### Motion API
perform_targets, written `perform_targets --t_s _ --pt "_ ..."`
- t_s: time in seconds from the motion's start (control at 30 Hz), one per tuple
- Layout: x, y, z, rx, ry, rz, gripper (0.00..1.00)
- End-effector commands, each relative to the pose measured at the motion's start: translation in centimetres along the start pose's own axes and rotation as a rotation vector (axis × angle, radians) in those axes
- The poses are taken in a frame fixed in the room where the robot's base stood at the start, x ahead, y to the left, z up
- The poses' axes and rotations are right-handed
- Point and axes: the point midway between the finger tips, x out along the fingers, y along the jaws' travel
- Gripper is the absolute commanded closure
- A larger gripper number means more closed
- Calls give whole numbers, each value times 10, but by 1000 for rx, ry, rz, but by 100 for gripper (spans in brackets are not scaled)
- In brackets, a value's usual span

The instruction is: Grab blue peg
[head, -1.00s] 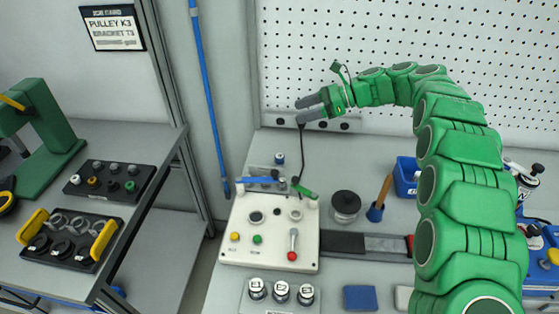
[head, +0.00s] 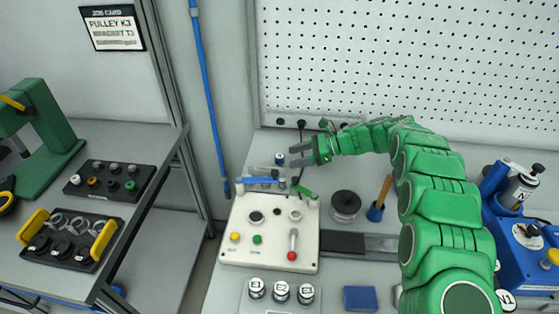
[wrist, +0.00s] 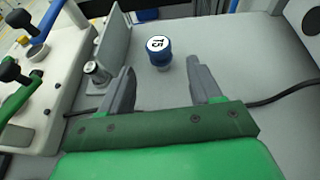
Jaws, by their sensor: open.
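The blue peg (wrist: 158,58) stands upright on the grey bench, with a white labelled cap on top. In the head view the peg (head: 280,159) is small and stands behind the white control box. My gripper (head: 295,155) is open and empty, low over the bench just right of the peg, pointing left. In the wrist view my gripper (wrist: 160,76) has its two grey fingers spread, and the peg lies ahead, between the lines of the fingertips. The peg is apart from both fingers.
The white control box (head: 235,259), with blue and green levers, stands close in front. In the wrist view a grey upright plate (wrist: 115,42) with a metal knob (wrist: 97,72) is left of the peg. A black cable (wrist: 285,92) runs at right.

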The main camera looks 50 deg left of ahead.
Motion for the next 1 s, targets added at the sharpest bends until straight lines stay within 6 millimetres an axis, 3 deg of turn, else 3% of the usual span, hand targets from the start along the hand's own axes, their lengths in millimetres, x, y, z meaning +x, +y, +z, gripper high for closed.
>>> perform_targets --t_s 0.27,0.6,0.87,1.0 --pt "21 0 2 0 0 4 36" --pt "60 -1 3 2 0 0 36" --pt "63 -1 3 1 0 0 36" --pt "63 -1 3 1 0 0 58"
